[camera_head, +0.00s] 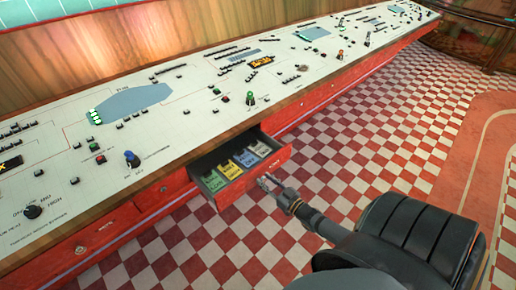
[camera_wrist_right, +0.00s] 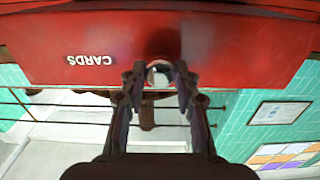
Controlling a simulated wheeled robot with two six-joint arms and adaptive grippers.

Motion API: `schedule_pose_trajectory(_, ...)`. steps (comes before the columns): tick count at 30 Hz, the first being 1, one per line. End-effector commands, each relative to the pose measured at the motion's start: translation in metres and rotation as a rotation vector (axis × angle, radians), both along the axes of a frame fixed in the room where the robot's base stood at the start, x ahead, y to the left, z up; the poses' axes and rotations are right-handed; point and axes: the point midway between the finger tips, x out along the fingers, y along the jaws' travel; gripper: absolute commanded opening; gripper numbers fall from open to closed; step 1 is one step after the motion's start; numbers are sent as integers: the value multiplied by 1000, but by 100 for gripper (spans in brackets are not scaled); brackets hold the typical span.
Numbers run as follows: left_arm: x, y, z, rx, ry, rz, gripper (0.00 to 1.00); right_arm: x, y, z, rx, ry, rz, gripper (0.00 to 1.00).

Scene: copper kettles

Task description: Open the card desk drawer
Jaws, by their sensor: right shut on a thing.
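The red card drawer (camera_head: 238,192) stands pulled out from the front of the long desk, with its inside showing. Green (camera_head: 213,182), yellow (camera_head: 230,169), blue (camera_head: 245,157) and white (camera_head: 260,149) cards lie in it. In the right wrist view the drawer front (camera_wrist_right: 230,50) fills the top and bears the word CARDS upside down. My right gripper (camera_head: 268,183) is at the drawer front. Its fingers (camera_wrist_right: 160,80) are shut on a round pale knob (camera_wrist_right: 160,72) on the drawer front. My left gripper is not in view.
The white desk top (camera_head: 165,125) carries several buttons, knobs and small screens. Other red drawers (camera_head: 160,195) lie flush along its front. The red and white checkered floor (camera_head: 345,130) is open in front of the desk. A wooden wall stands behind.

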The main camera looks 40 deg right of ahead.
Motion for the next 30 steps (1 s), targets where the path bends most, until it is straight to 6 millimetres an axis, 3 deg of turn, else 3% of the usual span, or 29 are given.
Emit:
schedule_pose_trajectory(6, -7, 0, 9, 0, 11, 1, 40, -16, -1, 1, -1, -1, 0, 0)
schedule_pose_trajectory(19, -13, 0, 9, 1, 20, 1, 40, -19, -1, 0, 0, -3, 1, 0)
schedule_pose_trajectory(20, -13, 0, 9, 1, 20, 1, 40, -19, -1, 0, 0, -3, 1, 33)
schedule_pose_trajectory(21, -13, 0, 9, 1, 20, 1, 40, -19, -1, 0, 0, -3, 1, 39)
schedule_pose_trajectory(24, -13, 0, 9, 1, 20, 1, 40, -19, -1, 0, 0, -2, 1, 52)
schedule_pose_trajectory(30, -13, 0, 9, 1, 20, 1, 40, -19, -1, 0, 0, -2, 1, 53)
